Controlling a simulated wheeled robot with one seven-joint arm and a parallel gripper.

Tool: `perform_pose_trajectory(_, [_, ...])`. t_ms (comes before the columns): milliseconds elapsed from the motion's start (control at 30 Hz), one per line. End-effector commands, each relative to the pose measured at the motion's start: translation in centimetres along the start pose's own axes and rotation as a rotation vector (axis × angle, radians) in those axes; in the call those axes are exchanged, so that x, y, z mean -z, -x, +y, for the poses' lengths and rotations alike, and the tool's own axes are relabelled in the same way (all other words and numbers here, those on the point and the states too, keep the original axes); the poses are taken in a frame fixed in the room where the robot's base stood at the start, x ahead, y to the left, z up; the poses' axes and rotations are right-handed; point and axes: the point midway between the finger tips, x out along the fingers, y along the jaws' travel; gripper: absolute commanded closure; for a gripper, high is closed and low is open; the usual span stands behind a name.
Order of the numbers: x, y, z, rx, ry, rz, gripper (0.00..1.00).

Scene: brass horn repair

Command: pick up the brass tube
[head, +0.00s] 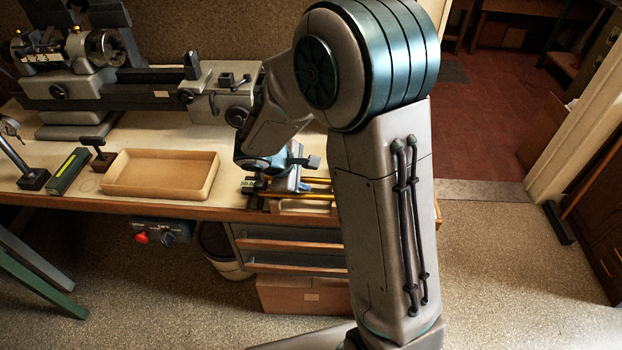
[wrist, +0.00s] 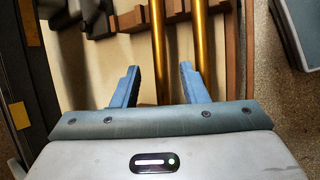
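Two brass tubes lie side by side at the bench's front edge. In the wrist view, the left brass tube (wrist: 158,45) runs between the two blue fingers of my gripper (wrist: 159,68). The right brass tube (wrist: 201,30) passes by the right finger, which partly covers it. My gripper is open, with gaps between the fingers and the left tube. I cannot tell how far above the tubes the fingertips are. In the head view, my gripper (head: 291,178) is over the bench, and the tubes are mostly hidden by my arm.
A shallow wooden tray (head: 160,193) sits on the bench to the left, near a dark green block (head: 69,171). A lathe (head: 130,92) stands behind. Drawers (head: 290,245) are below the bench. Open floor (head: 510,270) is at right.

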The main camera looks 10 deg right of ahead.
Motion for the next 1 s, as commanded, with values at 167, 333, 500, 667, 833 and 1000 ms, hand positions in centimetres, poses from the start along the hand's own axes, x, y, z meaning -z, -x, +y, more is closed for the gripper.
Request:
perform_pose_trajectory(167, [-0.1, -2.3, -0.1, 0.002, 0.000, -0.002, 0.60])
perform_pose_trajectory(333, [-0.1, -2.7, -0.1, 0.001, -0.001, 0.000, 0.60])
perform_pose_trajectory(500, [-0.1, -2.6, -0.1, 0.001, -0.001, 0.000, 0.74])
perform_pose_trajectory(667, [-0.1, -2.6, -0.1, 0.001, 0.000, 0.000, 1.00])
perform_pose_trajectory(833, [-0.1, -2.6, -0.1, 0.001, 0.000, 0.000, 1.00])
perform_pose_trajectory(1000, [-0.3, -2.0, 0.4, -0.002, -0.003, 0.001, 1.00])
